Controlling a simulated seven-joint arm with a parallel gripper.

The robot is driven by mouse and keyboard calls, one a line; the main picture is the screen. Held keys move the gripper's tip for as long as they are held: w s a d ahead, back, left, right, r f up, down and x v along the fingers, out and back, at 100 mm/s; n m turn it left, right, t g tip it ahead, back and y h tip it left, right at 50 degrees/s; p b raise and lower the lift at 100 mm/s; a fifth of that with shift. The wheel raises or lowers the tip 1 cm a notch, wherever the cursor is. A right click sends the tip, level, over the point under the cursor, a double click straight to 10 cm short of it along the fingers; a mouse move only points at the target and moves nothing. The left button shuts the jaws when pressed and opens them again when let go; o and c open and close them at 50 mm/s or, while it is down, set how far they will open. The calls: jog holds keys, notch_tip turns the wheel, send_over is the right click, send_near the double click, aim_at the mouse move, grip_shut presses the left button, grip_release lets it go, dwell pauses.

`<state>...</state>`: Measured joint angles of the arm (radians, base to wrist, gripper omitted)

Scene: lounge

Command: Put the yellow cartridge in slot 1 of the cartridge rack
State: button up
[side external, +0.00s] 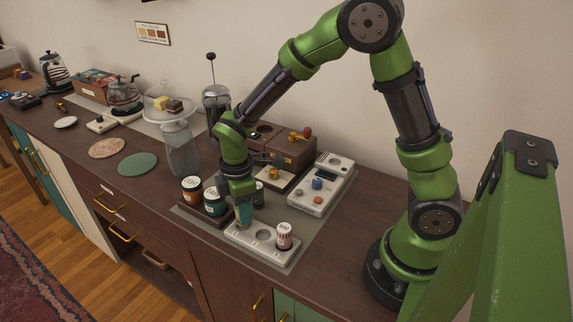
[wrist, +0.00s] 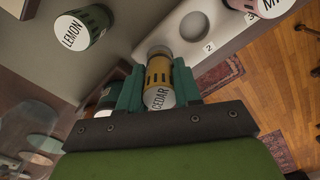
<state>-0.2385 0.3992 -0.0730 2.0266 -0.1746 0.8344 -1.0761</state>
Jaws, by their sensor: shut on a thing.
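The yellow cartridge (wrist: 159,74), with a white lid reading CEDAR, is upright between the fingers of my gripper (wrist: 158,90). The gripper is shut on it. The white cartridge rack (side external: 232,233) is below; the gripper also shows at its left end in the side view (side external: 243,218). In the wrist view the rack (wrist: 228,32) has an empty hole marked 2, and the cartridge's lower end is at the hole beside it, at the end of the row. I cannot tell how deep it sits. A pink-striped cartridge (side external: 284,236) stands in the rack's right end.
A dark tray behind the rack holds an orange-banded cartridge (side external: 192,190) and a green one (side external: 213,203). Another dark green cartridge (wrist: 82,27) reads LEMON. A white device with knobs (side external: 321,186) stands to the right. A glass cake stand (side external: 170,110) is behind left.

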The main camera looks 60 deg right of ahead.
jog(key=shift+f, duration=1)
jog(key=o, duration=1.1)
jog(key=shift+r, duration=0.1)
jog(key=shift+r, duration=3.65)
